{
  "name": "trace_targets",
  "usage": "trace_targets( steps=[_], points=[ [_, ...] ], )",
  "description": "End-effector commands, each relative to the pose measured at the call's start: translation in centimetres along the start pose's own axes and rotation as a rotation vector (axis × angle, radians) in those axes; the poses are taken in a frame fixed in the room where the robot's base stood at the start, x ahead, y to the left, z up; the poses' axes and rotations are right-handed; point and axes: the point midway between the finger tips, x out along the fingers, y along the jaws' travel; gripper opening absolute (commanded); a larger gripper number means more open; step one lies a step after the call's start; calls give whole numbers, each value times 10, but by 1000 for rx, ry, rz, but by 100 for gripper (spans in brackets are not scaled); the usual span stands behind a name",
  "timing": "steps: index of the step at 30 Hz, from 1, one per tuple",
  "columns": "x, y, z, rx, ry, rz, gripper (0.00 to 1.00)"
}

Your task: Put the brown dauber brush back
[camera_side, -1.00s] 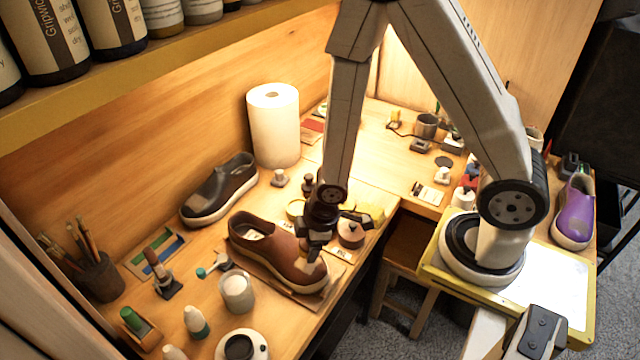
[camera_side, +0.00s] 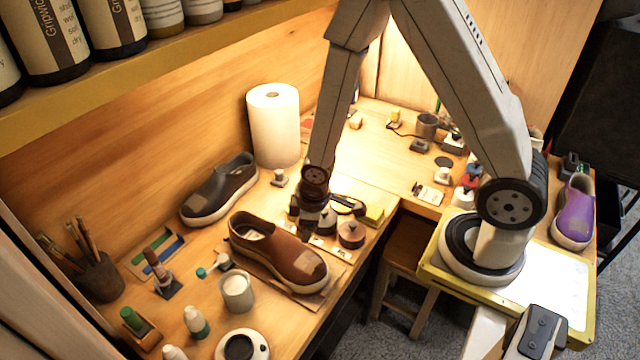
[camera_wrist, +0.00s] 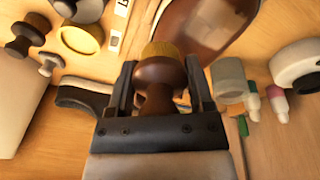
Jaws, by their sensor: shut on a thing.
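My gripper (camera_side: 316,220) is shut on the brown dauber brush (camera_wrist: 160,72), which has a dark brown turned wooden knob and a tan bristle end. In the wrist view the brush sits between the two fingers (camera_wrist: 163,85), bristles pointing away from the wrist. In the side view the gripper is above the bench, behind the brown slip-on shoe (camera_side: 275,250), and the brush is hard to make out there. The shoe has a lighter tan patch on its toe. Another dark dauber (camera_wrist: 28,32) and a pale-topped one (camera_wrist: 50,63) stand at the wrist view's upper left.
A yellow polish tin (camera_wrist: 80,38) lies near the daubers. A paper roll (camera_side: 274,125) and a dark shoe (camera_side: 220,190) stand behind. A white cup (camera_side: 237,292) is in front.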

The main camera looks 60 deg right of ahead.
Motion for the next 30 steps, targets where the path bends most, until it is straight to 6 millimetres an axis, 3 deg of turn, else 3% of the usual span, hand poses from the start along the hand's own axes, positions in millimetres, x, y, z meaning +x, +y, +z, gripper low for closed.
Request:
trace_targets(
  steps=[6, 12, 18, 30],
  points=[
    [-9, 46, -7, 239, -81, 12, 20],
    [-22, 78, -9, 434, -141, -8, 20],
    [-30, 94, -10, 542, -172, -31, 20],
    [-28, 100, -14, 563, -179, -37, 20]
  ],
)
